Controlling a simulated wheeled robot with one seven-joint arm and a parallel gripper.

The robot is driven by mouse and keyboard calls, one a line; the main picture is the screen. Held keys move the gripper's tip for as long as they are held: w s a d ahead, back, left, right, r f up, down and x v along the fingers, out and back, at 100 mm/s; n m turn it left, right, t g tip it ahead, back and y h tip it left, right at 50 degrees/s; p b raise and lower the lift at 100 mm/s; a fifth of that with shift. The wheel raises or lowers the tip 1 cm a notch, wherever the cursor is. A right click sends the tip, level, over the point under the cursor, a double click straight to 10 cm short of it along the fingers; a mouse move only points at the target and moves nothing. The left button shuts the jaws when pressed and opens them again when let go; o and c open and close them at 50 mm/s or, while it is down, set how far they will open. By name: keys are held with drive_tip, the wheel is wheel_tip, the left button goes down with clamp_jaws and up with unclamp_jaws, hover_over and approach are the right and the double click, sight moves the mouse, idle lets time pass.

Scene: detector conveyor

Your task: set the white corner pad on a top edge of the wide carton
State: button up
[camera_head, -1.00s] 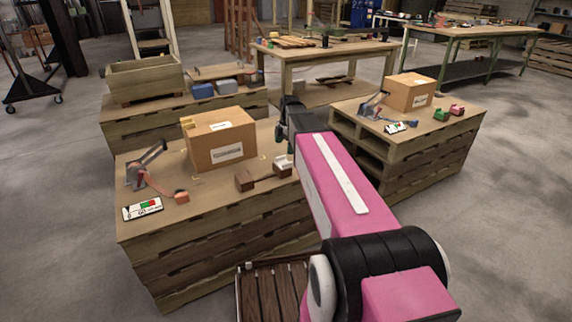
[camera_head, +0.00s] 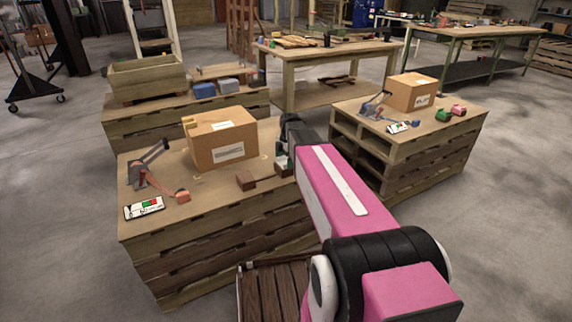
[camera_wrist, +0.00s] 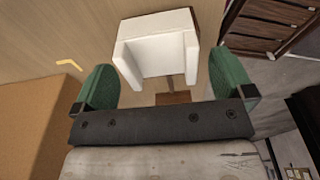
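The white corner pad (camera_wrist: 160,50) lies on the near pallet stack, open side toward my gripper in the wrist view. My gripper (camera_wrist: 174,88) is open, its green fingers apart. The pad is just ahead of and between the fingertips, not visibly clamped. In the head view my gripper (camera_head: 283,155) is low beside the pad's spot and mostly hides the pad. The larger brown carton (camera_head: 220,145), which looks like the wide one, stands left of my gripper on the same stack; its side also shows in the wrist view (camera_wrist: 35,125).
A dark brown block (camera_head: 246,182) sits left of my gripper. A strapping tool (camera_head: 146,168), orange strap (camera_head: 182,196) and label card (camera_head: 143,208) lie left of the carton. A second stack bears a smaller carton (camera_head: 411,92).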

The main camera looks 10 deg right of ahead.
drive_tip(key=c, duration=0.9)
drive_tip(key=shift+o, duration=0.2)
drive_tip(key=shift+r, duration=0.1)
